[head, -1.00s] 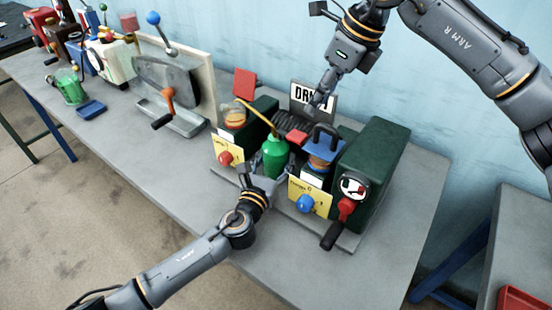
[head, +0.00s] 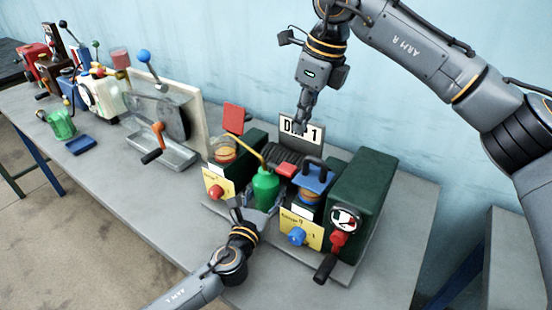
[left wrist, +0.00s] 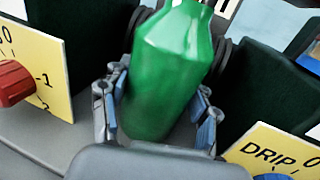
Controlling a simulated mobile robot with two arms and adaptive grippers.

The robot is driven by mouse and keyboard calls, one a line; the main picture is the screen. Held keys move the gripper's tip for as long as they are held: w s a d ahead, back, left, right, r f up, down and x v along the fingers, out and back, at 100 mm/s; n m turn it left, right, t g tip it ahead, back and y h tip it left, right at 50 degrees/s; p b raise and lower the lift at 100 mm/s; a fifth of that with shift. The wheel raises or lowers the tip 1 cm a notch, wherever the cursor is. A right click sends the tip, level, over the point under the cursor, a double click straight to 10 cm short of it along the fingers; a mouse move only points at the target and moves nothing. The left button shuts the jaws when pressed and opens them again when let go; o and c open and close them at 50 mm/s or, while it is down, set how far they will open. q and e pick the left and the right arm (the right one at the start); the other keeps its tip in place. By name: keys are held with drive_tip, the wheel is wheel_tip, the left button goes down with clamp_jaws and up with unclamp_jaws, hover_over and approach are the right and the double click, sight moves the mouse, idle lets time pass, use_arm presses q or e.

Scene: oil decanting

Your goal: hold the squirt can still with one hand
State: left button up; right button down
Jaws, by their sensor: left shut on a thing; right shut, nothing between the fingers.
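The green squirt can (head: 265,188) with a yellow spout stands upright between the two dark green units of the machine. My left gripper (head: 260,214) is shut on its lower body. In the left wrist view, the can (left wrist: 170,70) sits between the two fingers of the left gripper (left wrist: 158,112); its top is cut off by the picture edge. My right gripper (head: 301,128) is shut and empty. It points down in front of the white sign, behind the can and above the machine's dark middle part.
A blue lidded part (head: 313,180) with a black handle is right of the can. Yellow dial plates carry a red knob (head: 215,192) and a blue knob (head: 297,236). A red flap (head: 234,118) stands at the left unit. Left along the bench is a metal tray (head: 165,150); bench front is bare.

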sight(289, 169)
drive_tip(key=r, duration=0.1)
drive_tip(key=a+r+h, duration=0.1)
drive_tip(key=r, duration=0.1)
drive_tip(key=a+r+g+h, duration=0.1)
drive_tip(key=shift+w+a+r+m, duration=0.15)
drive_tip(key=shift+w+m, duration=0.1)
drive_tip(key=shift+m, duration=0.15)
wheel_tip(289, 169, down, 14)
drive_tip(key=shift+f, duration=0.1)
idle(0.4)
